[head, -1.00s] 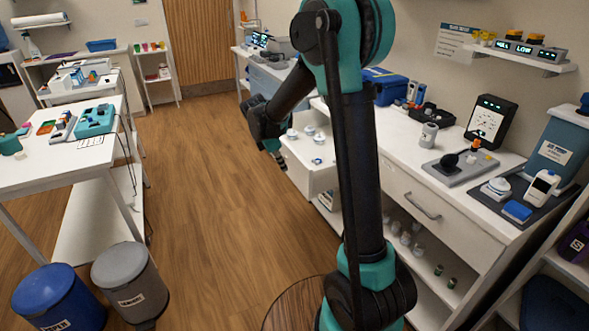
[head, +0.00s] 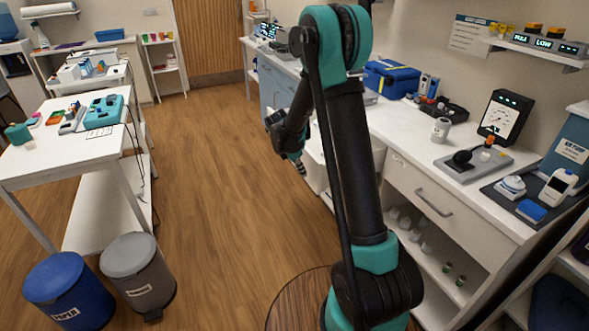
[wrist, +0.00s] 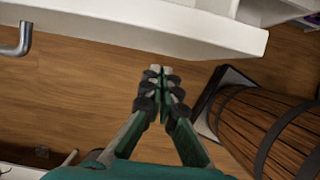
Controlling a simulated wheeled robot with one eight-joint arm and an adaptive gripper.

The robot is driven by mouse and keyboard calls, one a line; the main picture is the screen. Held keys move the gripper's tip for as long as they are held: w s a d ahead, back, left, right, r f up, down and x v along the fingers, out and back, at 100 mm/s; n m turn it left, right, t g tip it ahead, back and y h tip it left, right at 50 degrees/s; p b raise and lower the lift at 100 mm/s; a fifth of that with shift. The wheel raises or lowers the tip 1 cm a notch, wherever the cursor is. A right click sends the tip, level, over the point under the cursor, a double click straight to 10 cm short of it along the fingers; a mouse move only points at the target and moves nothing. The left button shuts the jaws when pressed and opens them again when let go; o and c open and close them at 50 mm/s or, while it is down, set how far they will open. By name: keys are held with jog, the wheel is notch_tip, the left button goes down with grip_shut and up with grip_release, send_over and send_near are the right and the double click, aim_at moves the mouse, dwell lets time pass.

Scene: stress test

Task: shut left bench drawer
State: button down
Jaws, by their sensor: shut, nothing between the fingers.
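The left bench drawer (head: 314,172) shows as a white box standing out from the bench front, largely hidden behind my arm in the head view. How far out it stands is hard to tell. My gripper (head: 301,167) is at its left, outer side in that view; contact cannot be made out. In the wrist view, my gripper (wrist: 162,72) has its fingers together with nothing between them. They point at a white panel edge (wrist: 190,28), probably the drawer's, with floor visible around them. A grey bar handle (wrist: 18,42) shows at upper left.
The right bench drawer (head: 420,192) looks shut. Instruments and a blue case (head: 391,79) stand on the bench top. A white table (head: 65,160) is at left, with a blue bin (head: 68,292) and grey bin (head: 138,270) before it. The wooden floor (head: 215,190) between is clear.

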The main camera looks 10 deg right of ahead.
jog(key=shift+w+d, duration=0.25)
jog(key=shift+d, duration=0.5)
jog(key=shift+d, duration=0.1)
jog(key=w+d, duration=0.3)
jog(key=d, duration=0.7)
jog(key=w+d, duration=0.3)
jog(key=d, duration=0.7)
jog(key=w+d, duration=0.4)
jog(key=d, duration=0.7)
jog(key=shift+w+r, duration=0.1)
jog(key=shift+d, duration=0.15)
